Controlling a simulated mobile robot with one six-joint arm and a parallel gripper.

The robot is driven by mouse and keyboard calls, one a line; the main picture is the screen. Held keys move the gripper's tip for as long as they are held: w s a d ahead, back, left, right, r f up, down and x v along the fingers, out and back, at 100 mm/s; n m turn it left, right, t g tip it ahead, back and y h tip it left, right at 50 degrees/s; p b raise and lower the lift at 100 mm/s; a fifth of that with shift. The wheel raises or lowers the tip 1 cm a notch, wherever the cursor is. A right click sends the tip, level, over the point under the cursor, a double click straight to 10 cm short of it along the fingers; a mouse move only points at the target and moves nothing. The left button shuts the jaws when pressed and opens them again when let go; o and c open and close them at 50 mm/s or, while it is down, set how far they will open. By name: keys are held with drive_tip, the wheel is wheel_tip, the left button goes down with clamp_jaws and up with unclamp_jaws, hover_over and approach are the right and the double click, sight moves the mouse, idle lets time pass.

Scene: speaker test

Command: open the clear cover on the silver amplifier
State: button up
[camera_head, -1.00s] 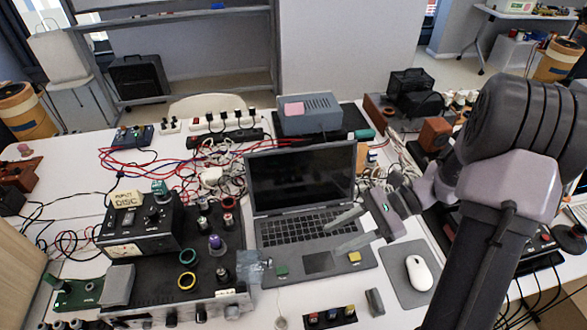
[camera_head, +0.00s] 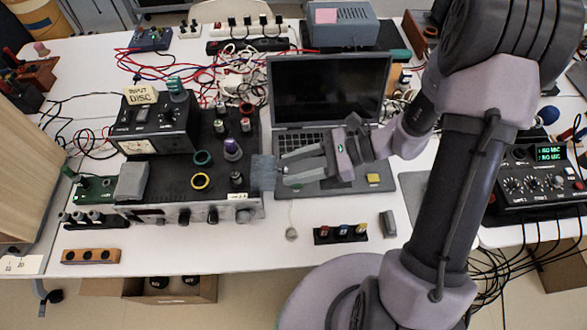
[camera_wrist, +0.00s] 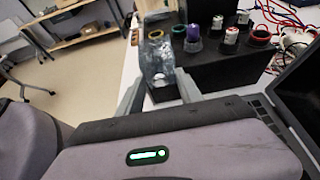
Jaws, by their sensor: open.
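The silver amplifier (camera_head: 165,217) has a black top and a silver front with knobs, at the left middle of the table. The clear cover (camera_head: 263,173) is a bluish see-through piece at the amplifier's right edge. In the wrist view the clear cover (camera_wrist: 158,62) stands ahead, between the finger lines, with a yellow ring showing through or behind it. My gripper (camera_head: 285,168) is open and empty, over the laptop's left front part, fingers pointing left at the cover. The fingertips are close to the cover; I cannot tell whether they touch it. My gripper (camera_wrist: 160,97) also shows in the wrist view.
An open laptop (camera_head: 330,95) lies under and behind my gripper. Several rings and small parts stand on the amplifier, with a black meter box (camera_head: 155,125) at its back left. A strip of coloured switches (camera_head: 340,233) lies in front of the laptop. Loose cables run behind.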

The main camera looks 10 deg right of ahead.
drive_tip(key=shift+a, duration=0.2)
clamp_jaws()
idle(1.3)
